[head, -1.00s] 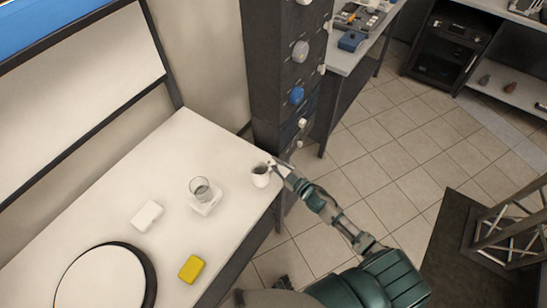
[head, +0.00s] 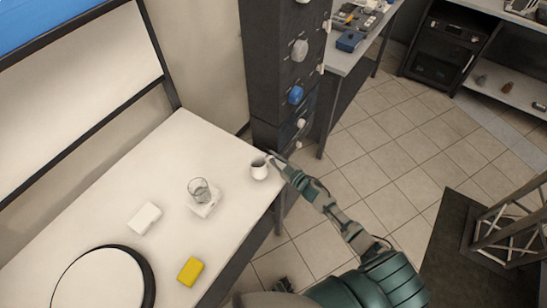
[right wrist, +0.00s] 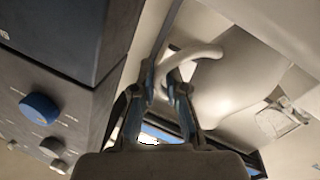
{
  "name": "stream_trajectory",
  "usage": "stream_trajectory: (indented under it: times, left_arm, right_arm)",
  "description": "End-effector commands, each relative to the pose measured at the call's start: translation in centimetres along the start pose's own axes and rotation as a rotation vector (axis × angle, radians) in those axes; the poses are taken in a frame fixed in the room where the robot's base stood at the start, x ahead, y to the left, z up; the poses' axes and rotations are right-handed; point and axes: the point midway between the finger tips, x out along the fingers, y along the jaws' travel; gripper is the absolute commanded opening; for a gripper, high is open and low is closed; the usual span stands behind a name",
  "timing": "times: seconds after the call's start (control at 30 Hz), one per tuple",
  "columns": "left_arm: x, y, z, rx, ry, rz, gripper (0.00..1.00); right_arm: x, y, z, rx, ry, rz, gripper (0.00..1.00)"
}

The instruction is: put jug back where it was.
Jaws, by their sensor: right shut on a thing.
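The small white jug (head: 259,172) is upright at the right end of the white table (head: 160,180), near its edge. I cannot tell whether its base touches the table. My right gripper (head: 275,161) reaches it from the right and is shut on its handle. In the right wrist view the fingers of the gripper (right wrist: 167,80) close on the curved handle, and the pale body of the jug (right wrist: 235,80) fills the area beside them.
A clear glass (head: 199,189) stands on a white block or coaster (head: 207,208) left of the jug. A white block (head: 145,218), a yellow sponge-like block (head: 190,271) and a round dark-rimmed disc (head: 103,280) lie farther left. A dark knobbed column (head: 280,80) rises behind the table's right end.

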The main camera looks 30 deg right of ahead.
Motion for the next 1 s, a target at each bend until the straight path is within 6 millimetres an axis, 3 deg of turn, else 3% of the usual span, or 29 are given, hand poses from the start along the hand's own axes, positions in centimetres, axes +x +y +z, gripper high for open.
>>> stream_trajectory:
  times: [0.03,0.1,0.47,1.0]
  left_arm:
    - [0.0,0.0,-0.1,0.001,0.0,-0.001,0.44]
    - [0.0,0.0,-0.1,0.0,-0.001,-0.002,0.44]
    - [-0.1,-0.1,-0.2,0.0,0.005,-0.002,0.44]
    - [0.2,0.2,0.7,0.0,-0.003,0.001,0.44]
  right_arm:
    - [0.0,-0.1,0.0,0.0,0.0,0.0,0.19]
    - [0.0,-0.1,0.0,0.0,0.0,0.0,0.37]
    - [0.0,0.2,-0.1,0.002,0.0,0.0,0.37]
    - [-10.4,0.0,0.0,0.002,-0.002,-0.002,0.37]
